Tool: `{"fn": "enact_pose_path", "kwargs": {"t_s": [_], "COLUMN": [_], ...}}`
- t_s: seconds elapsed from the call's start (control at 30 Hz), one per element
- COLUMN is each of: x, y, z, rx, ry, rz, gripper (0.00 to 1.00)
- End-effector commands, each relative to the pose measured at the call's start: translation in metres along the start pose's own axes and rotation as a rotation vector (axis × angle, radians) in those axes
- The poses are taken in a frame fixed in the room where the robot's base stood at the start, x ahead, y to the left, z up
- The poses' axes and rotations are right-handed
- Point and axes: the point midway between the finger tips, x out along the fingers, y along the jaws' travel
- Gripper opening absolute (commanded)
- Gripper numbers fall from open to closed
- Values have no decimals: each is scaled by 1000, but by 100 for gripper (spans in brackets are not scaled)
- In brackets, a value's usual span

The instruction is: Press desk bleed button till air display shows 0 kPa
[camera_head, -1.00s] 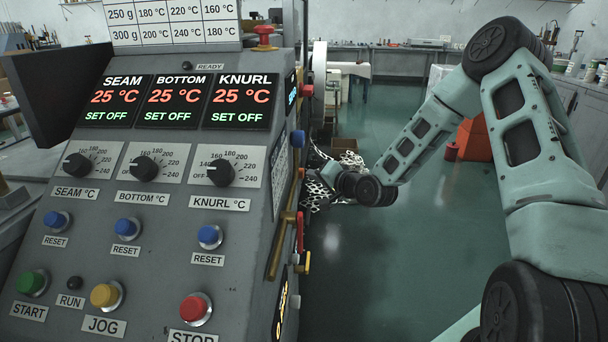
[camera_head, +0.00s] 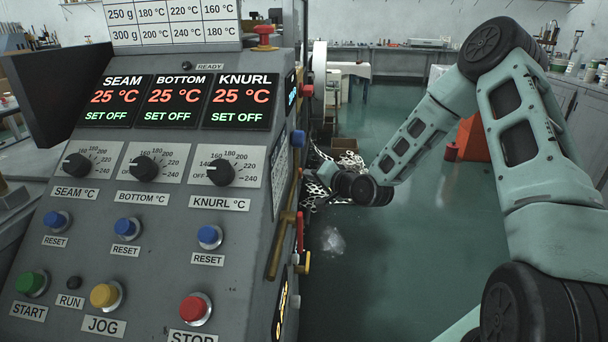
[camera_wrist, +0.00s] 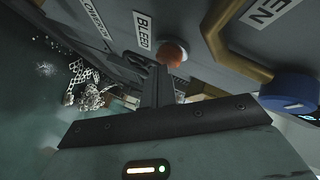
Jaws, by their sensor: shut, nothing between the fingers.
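The orange bleed button (camera_wrist: 172,54) is on the machine's side panel in the wrist view, beside a white "BLEED" label (camera_wrist: 143,30). My gripper (camera_wrist: 158,72) is shut and empty, its fingertips right at the button's edge; I cannot tell whether they press it. In the head view the wrist end of my arm is beside the machine's right side, and the fingertips are not clear there. Lit displays on that side face (camera_head: 292,92) are seen almost edge-on, so no kPa reading can be made out.
The grey control panel (camera_head: 150,235) carries several buttons and dials. Perforated white scrap (camera_head: 318,180) lies behind my wrist.

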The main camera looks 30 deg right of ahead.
Motion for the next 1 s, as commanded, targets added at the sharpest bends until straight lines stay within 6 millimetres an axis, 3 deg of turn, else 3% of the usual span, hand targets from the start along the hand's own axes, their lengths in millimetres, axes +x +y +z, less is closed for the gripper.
{"fn": "enact_pose_path", "kwargs": {"t_s": [1.0], "x": [-22], "y": [16], "z": [-17], "rx": [1], "ry": [1], "rz": [1], "gripper": [0]}}
